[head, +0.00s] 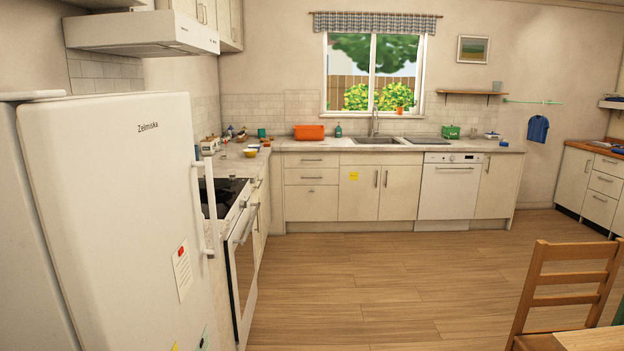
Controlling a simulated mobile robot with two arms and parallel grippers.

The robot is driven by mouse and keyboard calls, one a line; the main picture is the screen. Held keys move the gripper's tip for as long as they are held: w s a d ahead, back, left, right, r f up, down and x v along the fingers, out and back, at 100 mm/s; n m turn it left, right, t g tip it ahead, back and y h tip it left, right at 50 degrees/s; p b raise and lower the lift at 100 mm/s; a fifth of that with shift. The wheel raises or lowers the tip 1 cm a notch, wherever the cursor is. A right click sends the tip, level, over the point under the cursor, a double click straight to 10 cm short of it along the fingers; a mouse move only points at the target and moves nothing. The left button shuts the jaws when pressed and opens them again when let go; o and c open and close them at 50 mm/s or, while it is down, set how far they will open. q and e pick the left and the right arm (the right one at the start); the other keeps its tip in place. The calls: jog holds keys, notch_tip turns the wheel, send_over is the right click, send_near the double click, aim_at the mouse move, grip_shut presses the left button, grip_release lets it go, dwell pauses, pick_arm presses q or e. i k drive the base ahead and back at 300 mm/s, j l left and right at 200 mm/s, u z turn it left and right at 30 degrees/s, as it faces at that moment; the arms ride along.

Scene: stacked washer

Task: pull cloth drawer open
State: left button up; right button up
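Neither of my grippers is in the head view. I cannot tell which drawer is the cloth drawer, and no washer can be made out. A cream drawer stack stands under the back counter left of the sink, with a top drawer (300,160), a middle drawer (298,177) and a large lower front (298,204). All look shut. At the far right, another cabinet has an upper drawer (609,164), a middle drawer (606,184) and a lower drawer (598,209), which also look shut. A small blue garment (538,129) hangs from a green rail on the back wall.
A white fridge (110,220) stands close at the left, with an oven (242,270) beyond it. A white dishwasher (448,190) is under the back counter. A wooden chair (570,278) and a table corner (600,338) are at lower right. The wooden floor (390,280) between is clear.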

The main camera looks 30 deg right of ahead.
aim_at(291, 176)
jog(key=i+l+z, duration=1)
jog(key=i, duration=0.5)
jog(key=i+z, duration=0.4)
jog(key=i, duration=3.05)
